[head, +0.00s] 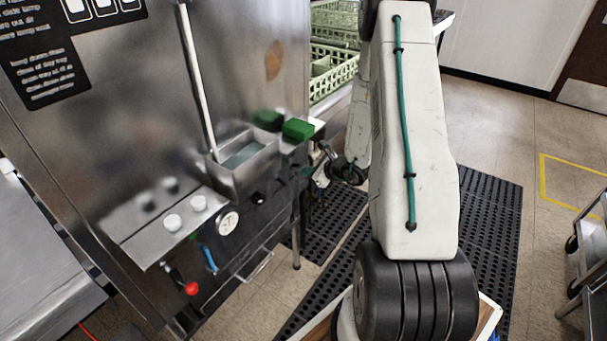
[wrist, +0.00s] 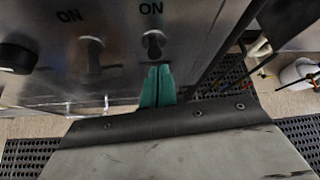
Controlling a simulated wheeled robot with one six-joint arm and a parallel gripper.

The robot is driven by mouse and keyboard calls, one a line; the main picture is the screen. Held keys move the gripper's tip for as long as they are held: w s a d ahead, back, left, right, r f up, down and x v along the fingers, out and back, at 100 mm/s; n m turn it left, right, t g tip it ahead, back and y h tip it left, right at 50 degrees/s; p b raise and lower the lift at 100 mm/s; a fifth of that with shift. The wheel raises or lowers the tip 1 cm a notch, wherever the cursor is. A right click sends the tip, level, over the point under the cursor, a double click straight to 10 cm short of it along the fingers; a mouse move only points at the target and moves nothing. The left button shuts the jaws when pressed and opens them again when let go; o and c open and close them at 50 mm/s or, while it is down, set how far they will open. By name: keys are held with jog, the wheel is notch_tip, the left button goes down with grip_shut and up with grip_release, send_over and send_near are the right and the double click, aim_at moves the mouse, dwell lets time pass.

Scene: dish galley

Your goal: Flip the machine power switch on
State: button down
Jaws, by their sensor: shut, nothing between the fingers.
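The power switch (wrist: 153,43) is a small metal toggle on a steel panel, under an "ON" label, in the wrist view. Its lever appears to hang downward, away from the label. My gripper (wrist: 157,72) is shut and empty. Its teal fingertips are just below the lever; I cannot tell whether they touch it. In the head view, my wrist (head: 345,170) is beside the machine (head: 250,60) at its right corner, and the switch cannot be made out there.
A dimmer toggle and "ON" left of the switch look like a reflection. A black knob (wrist: 15,55) is farther left. The head view shows a green block (head: 298,129), a gauge (head: 228,223), white knobs (head: 198,203) and a red-ended lever (head: 191,288).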

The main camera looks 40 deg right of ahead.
jog(key=shift+r, duration=0.75)
notch_tip(320, 180, down, 4)
jog(key=s+d, duration=0.1)
jog(key=w+r+v, duration=0.1)
jog(key=r+v, duration=0.1)
jog(key=v, duration=0.8)
jog(key=shift+a, duration=0.1)
